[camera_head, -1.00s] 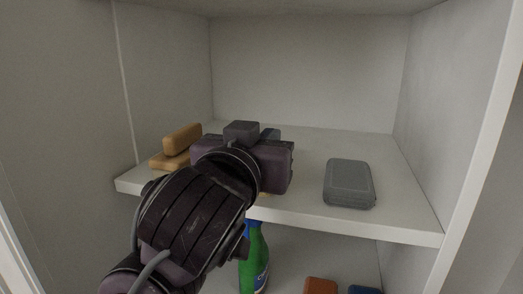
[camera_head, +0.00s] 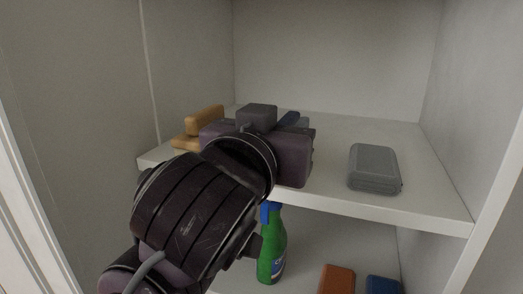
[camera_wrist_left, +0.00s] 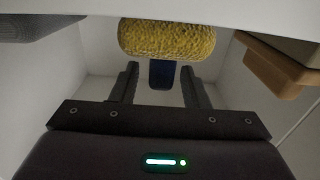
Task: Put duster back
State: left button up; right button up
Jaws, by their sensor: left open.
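The duster (camera_wrist_left: 166,40) shows in the left wrist view, with a yellow, rough-textured head and a dark blue handle (camera_wrist_left: 162,75). The handle lies between the spread fingers of my left gripper (camera_wrist_left: 160,70), with gaps visible on both sides. The left gripper is open. In the head view my left gripper (camera_head: 265,148) is over the upper shelf (camera_head: 345,212), and its body hides its fingertips and most of what lies behind it. My right gripper is not in view.
Tan blocks (camera_head: 204,117) are stacked left of the gripper. A grey case (camera_head: 374,168) stands to its right on the same shelf. Below are a green bottle (camera_head: 272,250), an orange item (camera_head: 337,279) and a blue item (camera_head: 382,285). Cabinet walls close both sides.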

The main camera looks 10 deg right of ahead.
pick_arm(q)
jog(key=b+v, duration=0.2)
jog(key=v, duration=0.7)
